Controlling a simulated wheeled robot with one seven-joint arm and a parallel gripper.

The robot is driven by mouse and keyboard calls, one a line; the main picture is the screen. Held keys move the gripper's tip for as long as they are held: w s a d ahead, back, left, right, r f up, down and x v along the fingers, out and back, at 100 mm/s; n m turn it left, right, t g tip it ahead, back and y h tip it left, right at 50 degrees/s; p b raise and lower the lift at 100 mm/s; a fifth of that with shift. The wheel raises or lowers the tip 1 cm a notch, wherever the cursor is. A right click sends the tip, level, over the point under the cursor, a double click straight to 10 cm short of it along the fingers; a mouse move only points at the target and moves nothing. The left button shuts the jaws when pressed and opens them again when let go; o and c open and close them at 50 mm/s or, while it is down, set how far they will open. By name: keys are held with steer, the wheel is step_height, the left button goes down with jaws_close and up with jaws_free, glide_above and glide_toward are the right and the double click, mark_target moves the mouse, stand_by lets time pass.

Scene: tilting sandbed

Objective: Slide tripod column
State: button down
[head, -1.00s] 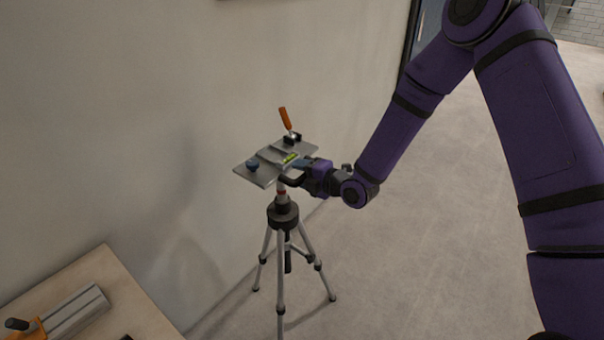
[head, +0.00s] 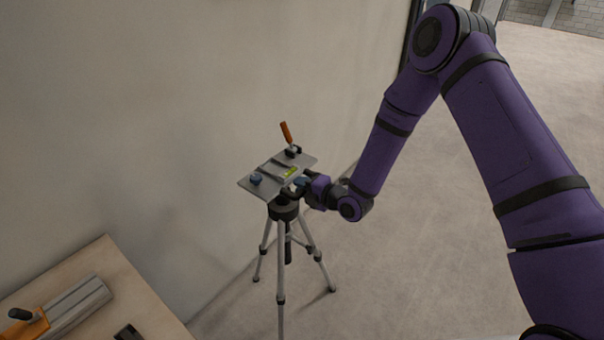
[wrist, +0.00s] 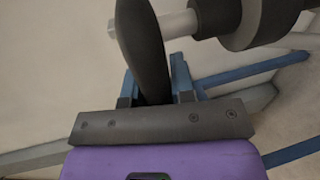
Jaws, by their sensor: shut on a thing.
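The tripod (head: 281,262) stands upright on spread legs near the wall, with a dark collar (head: 284,210) at its top. A tilting grey plate (head: 262,190) sits just above the collar. The light column (wrist: 178,24) shows as a short stretch between the dark handle and the collar (wrist: 262,22) in the wrist view. My gripper (head: 303,187) reaches in from the right below the plate. Its blue fingers are shut on the dark handle (wrist: 142,40) beside the column. In the head view the plate and gripper hide most of the column.
An orange-handled lever (head: 286,132), a blue knob (head: 256,179) and a yellow-green level (head: 291,171) are on the plate. A wooden table (head: 105,265) with an orange and grey tool (head: 62,312) is at lower left. The wall is close behind; the floor at right is clear.

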steer(key=shift+f, duration=0.95)
steer(key=c, duration=1)
jaws_free()
steer(key=shift+d, duration=0.1)
steer(key=v, duration=1)
steer(key=shift+s+d+r, duration=0.1)
steer(key=shift+s+d, duration=0.15)
steer(key=shift+d, duration=0.05)
